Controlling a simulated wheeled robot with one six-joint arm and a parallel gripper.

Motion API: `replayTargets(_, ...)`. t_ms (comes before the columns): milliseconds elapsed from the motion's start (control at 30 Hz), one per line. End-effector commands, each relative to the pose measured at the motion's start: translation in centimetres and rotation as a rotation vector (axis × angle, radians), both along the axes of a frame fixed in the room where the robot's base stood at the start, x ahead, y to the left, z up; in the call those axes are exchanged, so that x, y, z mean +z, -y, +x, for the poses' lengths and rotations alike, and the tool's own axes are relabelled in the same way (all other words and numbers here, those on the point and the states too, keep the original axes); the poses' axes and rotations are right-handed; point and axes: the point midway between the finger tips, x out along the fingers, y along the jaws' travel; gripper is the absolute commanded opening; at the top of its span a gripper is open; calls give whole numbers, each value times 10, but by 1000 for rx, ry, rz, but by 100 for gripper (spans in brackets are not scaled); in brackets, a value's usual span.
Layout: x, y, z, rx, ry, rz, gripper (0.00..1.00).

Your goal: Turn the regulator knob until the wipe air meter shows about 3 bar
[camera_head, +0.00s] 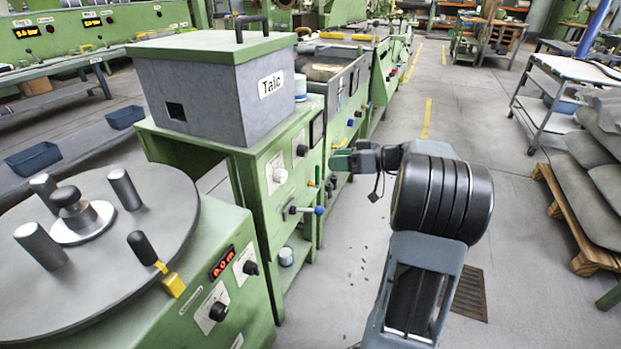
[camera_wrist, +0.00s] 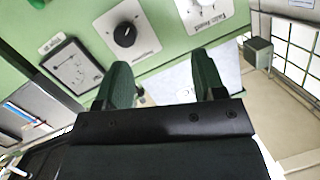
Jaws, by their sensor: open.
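My gripper (camera_head: 343,161) is at the green machine side in the head view. In the wrist view it (camera_wrist: 162,62) is open, its two dark green fingers apart with nothing between them. A black round knob (camera_wrist: 124,35) on a white plate lies beyond the left finger, apart from it. A square white dial meter (camera_wrist: 72,68) sits to the knob's left; its reading and label are too small to tell. A dark knob (camera_head: 302,150) and a dark-framed meter (camera_head: 317,128) show on the talc machine's panel in the head view. I cannot tell which label each carries.
A grey box marked Talc (camera_head: 215,90) tops the green machine. A round grey turntable (camera_head: 95,235) is at near left. A pallet with grey sacks (camera_head: 590,190) stands right. The floor aisle between is open.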

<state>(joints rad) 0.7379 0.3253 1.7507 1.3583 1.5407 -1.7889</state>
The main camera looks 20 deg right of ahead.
Motion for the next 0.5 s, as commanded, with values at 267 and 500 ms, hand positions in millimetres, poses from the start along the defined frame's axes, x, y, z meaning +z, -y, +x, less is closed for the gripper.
replayTargets(267, -27, 56, 8, -79, 274, 6, 63)
replayTargets(500, -27, 39, 29, -84, 305, 3, 63)
